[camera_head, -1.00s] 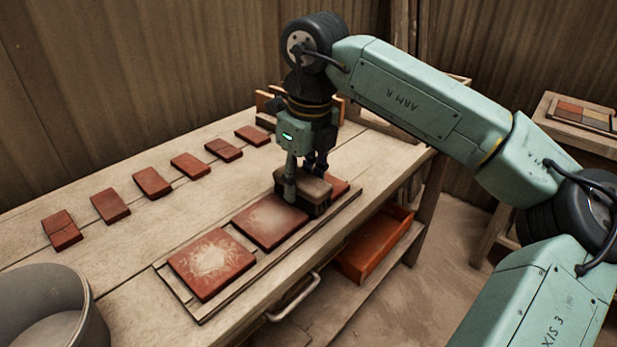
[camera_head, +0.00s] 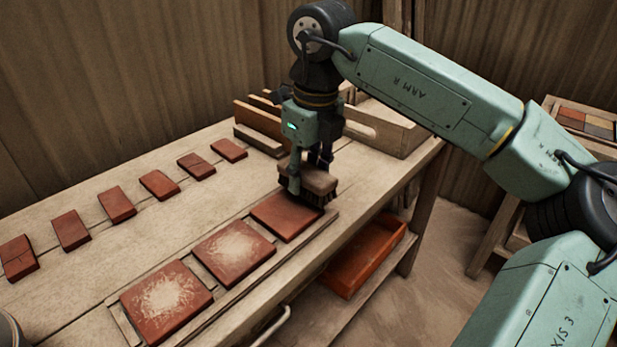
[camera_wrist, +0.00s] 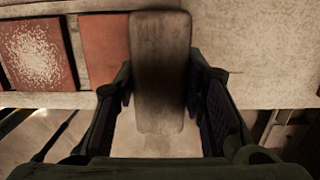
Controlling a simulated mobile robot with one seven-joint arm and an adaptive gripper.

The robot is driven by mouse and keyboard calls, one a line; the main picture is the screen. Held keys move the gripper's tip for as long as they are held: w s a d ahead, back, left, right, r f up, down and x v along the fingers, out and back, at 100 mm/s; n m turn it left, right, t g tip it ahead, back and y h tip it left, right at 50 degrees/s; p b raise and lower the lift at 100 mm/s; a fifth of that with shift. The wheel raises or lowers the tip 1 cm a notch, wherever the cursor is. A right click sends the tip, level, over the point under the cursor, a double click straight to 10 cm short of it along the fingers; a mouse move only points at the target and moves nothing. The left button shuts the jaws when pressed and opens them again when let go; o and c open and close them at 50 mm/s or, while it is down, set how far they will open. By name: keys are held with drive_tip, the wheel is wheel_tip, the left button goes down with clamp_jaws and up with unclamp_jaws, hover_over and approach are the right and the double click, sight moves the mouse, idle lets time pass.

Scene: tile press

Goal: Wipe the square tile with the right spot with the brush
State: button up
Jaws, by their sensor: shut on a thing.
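My gripper (camera_head: 308,178) is shut on the brush (camera_head: 316,183), a brown wooden block with dark bristles. The brush is at the far right end of the right square tile (camera_head: 284,218), covering its back corner; I cannot tell whether the bristles touch it. The visible part of that tile is plain red. The middle square tile (camera_head: 233,252) and left square tile (camera_head: 165,300) have pale dusty patches. In the wrist view the brush (camera_wrist: 160,72) lies between my fingers, with the plain tile (camera_wrist: 104,50) and a speckled tile (camera_wrist: 38,52) to its left.
The tiles lie in a wooden tray (camera_head: 125,322) along the bench's front edge. Several small red tiles (camera_head: 117,203) form a row behind. A wooden crate (camera_head: 395,132) stands at the back right. An orange drawer or bin (camera_head: 365,258) is below the bench top.

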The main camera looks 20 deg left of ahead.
drive_tip(key=shift+s+r, duration=0.25)
drive_tip(key=shift+r, duration=0.5)
drive_tip(key=shift+r+p, duration=1.95)
drive_tip(key=shift+r, duration=0.35)
